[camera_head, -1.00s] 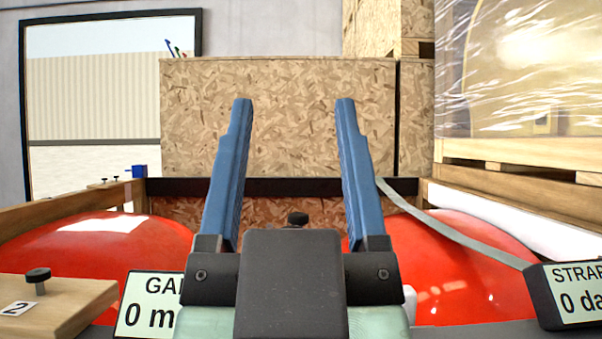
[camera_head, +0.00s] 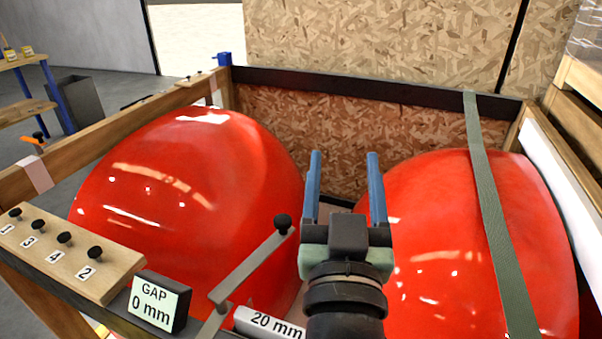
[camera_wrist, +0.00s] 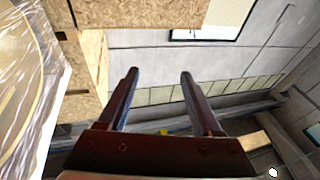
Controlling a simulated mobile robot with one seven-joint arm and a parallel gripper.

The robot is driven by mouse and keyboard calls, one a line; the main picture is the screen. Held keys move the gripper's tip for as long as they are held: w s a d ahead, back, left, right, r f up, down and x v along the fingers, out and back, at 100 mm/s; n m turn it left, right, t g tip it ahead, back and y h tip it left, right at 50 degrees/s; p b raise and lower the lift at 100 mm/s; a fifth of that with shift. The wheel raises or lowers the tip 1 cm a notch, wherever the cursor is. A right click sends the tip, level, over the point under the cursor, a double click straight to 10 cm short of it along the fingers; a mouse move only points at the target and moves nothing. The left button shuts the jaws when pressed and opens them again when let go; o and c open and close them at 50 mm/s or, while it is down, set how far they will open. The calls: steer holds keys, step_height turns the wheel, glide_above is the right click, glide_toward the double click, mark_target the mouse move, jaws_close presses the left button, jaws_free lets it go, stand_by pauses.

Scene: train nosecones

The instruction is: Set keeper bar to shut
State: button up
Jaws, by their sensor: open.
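The keeper bar seems to be the flat grey bar (camera_head: 250,268) in the head view. It slants up to the right from a pivot near the crate's front edge and ends in a black knob (camera_head: 283,223). My gripper (camera_head: 344,157) is open and empty, to the right of the knob and apart from it, with its blue fingers pointing away over the gap between two red nosecones. The left nosecone (camera_head: 190,190) and the right nosecone (camera_head: 430,240) lie in the crate. The wrist view shows the open fingers (camera_wrist: 158,75) with nothing between them.
A gap display (camera_head: 155,302) reads 0 mm, beside a wooden board (camera_head: 70,262) with several numbered black knobs. A block marked 20 mm (camera_head: 268,323) lies below the bar. A grey-green strap (camera_head: 490,190) crosses the right nosecone. A chipboard wall (camera_head: 380,45) stands behind.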

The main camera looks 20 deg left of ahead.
steer(key=s+a+f+n+g+y+p, duration=0.1)
steer(key=s+a+f+g+p, duration=0.2)
steer(key=p, duration=0.7)
steer(key=n+g+p, duration=0.2)
steer(key=g+p, duration=0.3)
steer(key=p, duration=0.6)
glide_toward(283, 223)
steer(key=p+x, duration=0.1)
steer(key=x, duration=0.7)
steer(key=shift+w, duration=0.3)
jaws_close()
